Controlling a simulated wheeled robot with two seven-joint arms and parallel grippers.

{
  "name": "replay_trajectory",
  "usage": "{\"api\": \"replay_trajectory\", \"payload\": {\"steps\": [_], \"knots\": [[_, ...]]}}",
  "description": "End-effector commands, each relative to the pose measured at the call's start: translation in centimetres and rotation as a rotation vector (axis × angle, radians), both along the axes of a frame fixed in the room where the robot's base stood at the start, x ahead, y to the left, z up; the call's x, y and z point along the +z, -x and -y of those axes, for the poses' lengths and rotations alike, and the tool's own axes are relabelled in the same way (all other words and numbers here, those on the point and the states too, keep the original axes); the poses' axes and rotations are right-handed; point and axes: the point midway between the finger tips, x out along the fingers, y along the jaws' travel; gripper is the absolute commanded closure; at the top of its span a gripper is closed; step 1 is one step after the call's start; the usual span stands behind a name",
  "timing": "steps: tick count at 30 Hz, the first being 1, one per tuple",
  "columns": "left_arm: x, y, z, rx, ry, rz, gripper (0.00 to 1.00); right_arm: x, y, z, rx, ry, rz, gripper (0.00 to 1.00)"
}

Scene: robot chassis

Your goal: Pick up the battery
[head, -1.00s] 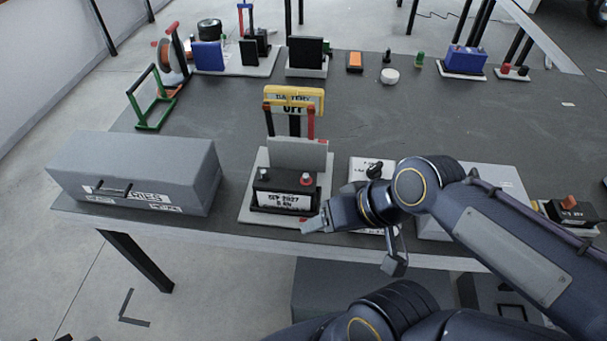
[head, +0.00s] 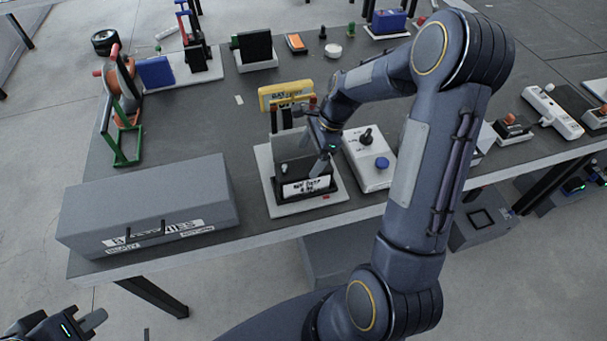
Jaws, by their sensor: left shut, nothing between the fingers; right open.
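The battery (head: 291,174) is a black box with a white label on its front. It stands upright on a pale base plate (head: 331,201) near the table's front edge. A grey panel rises behind it and a yellow battery sign (head: 285,92) stands at its back. My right gripper (head: 318,152) is open at the right side of the battery's top and covers part of it. I cannot tell whether it touches the battery. My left gripper (head: 90,322) is shut and empty in the bottom left corner, away from the table.
A grey batteries box (head: 150,205) stands left of the battery. A green frame (head: 122,135) and a blue block (head: 156,72) are behind left. The dark table top (head: 215,130) has free room behind the box.

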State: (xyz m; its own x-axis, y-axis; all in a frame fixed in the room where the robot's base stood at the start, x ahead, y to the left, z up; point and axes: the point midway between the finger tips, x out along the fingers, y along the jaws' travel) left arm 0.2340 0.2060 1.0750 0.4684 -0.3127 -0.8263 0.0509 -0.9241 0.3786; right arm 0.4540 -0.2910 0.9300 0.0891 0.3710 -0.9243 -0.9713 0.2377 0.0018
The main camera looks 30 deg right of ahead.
Motion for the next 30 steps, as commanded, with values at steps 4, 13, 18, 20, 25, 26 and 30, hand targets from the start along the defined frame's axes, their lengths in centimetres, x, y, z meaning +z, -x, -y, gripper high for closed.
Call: {"api": "replay_trajectory", "payload": {"steps": [4, 13, 18, 20, 25, 26, 30], "knots": [[0.6, 0.0, 0.0, 0.000, 0.000, 0.000, 1.00, -1.6, 0.0, -0.7, 0.002, -0.003, -0.004, 0.15], [1.2, 0.0, 0.0, 0.000, 0.000, 0.000, 1.00, -5.1, -0.3, -1.8, 0.003, -0.001, 0.000, 0.15], [1.2, 0.0, 0.0, 0.000, 0.000, 0.000, 1.00, -5.3, -0.3, -1.9, 0.003, 0.001, 0.002, 0.15], [1.2, 0.0, 0.0, 0.000, 0.000, 0.000, 1.00, -5.3, -0.3, -1.9, 0.003, 0.001, 0.002, 0.15], [1.2, 0.0, 0.0, 0.000, 0.000, 0.000, 1.00, -5.2, -0.3, -1.9, 0.004, 0.000, 0.001, 0.36], [1.2, 0.0, 0.0, 0.000, 0.000, 0.000, 1.00, -5.2, -0.3, -1.9, 0.004, 0.000, 0.001, 0.40], [1.2, 0.0, 0.0, 0.000, 0.000, 0.000, 1.00, -5.2, -0.3, -1.9, 0.005, 0.000, 0.002, 0.59]]}}
